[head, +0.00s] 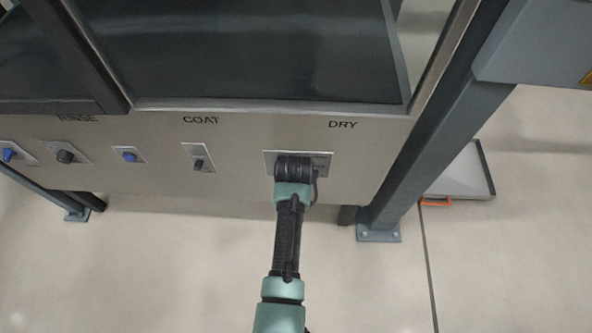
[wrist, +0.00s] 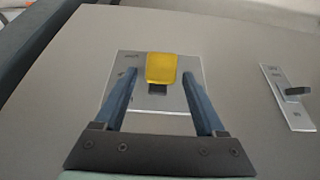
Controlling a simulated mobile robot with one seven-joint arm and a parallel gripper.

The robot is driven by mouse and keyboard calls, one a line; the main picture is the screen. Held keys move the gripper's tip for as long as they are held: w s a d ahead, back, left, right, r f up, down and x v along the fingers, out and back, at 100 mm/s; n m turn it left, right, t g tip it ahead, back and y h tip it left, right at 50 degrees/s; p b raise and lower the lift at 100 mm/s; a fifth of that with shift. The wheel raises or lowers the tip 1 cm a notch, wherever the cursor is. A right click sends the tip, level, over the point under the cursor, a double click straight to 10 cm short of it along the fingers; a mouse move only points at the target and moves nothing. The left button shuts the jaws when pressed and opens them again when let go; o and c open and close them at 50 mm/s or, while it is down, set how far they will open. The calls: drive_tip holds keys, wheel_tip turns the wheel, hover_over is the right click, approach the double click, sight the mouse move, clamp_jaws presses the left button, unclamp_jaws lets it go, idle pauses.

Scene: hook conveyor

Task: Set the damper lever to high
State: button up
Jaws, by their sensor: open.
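The damper lever shows in the wrist view as a yellow handle (wrist: 161,68) on a dark stem, on a light metal plate (wrist: 155,124) with small marks too blurred to read. In the head view that plate (head: 325,160) sits under the word DRY, and my gripper hides the lever. My gripper (wrist: 161,76) is open. Its two blue fingers stand on either side of the yellow handle, with a visible gap on each side. In the head view my gripper (head: 294,168) is right in front of the plate.
A small black lever (head: 198,164) under COAT is left of my gripper; it also shows at right in the wrist view (wrist: 296,91). Further left are blue knobs (head: 129,156) and a black knob (head: 66,157). A grey post (head: 436,150) stands to the right.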

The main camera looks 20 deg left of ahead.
drive_tip(key=p+v, duration=0.2)
drive_tip(key=v, duration=0.6)
drive_tip(key=shift+r, duration=0.15)
drive_tip(key=shift+s, duration=0.1)
